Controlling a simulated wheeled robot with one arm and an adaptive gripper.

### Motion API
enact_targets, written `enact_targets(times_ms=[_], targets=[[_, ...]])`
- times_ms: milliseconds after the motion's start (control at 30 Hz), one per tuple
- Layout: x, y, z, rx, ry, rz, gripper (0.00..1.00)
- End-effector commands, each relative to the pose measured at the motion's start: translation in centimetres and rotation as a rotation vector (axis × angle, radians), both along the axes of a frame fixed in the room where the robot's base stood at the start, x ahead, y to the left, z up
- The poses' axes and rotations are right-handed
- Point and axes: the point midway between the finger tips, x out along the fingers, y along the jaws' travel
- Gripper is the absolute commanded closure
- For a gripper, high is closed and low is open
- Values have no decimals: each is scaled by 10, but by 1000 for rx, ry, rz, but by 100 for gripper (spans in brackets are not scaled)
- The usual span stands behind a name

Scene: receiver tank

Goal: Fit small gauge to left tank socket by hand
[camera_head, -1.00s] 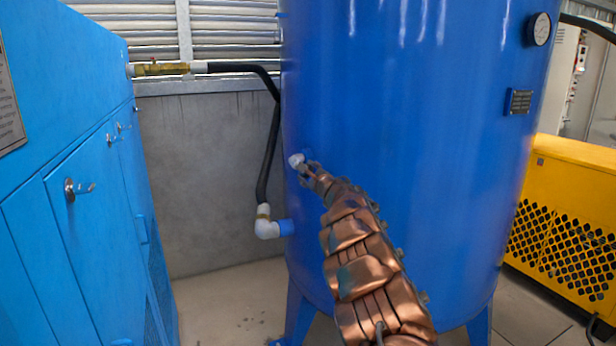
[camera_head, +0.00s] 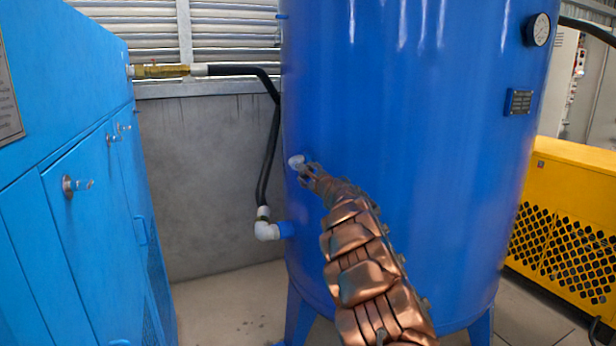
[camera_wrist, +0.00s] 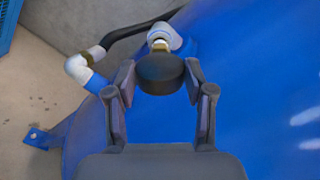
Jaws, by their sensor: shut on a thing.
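The blue tank (camera_head: 420,170) fills the middle of the head view. Its left socket, a white fitting (camera_head: 296,161), sticks out low on the left side, and it also shows in the wrist view (camera_wrist: 163,35). My gripper (camera_head: 308,170) is at this socket. In the wrist view my gripper (camera_wrist: 160,82) is shut on the small gauge (camera_wrist: 160,74), a dark round body seen from behind. A brass stem on the gauge points at the white socket. I cannot tell whether the stem is in the socket or just in front of it.
A white elbow (camera_head: 266,226) with a black hose is below and left of the socket. A blue cabinet (camera_head: 90,200) stands at the left, and a yellow machine (camera_head: 570,220) at the right. A larger gauge (camera_head: 538,30) sits high on the tank.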

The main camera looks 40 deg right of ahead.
Motion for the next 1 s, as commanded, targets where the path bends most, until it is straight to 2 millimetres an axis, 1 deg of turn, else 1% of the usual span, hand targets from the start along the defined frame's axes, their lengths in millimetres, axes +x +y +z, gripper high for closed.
enact_targets(times_ms=[1000], targets=[[9,-3,1,-2,-2,1,100]])
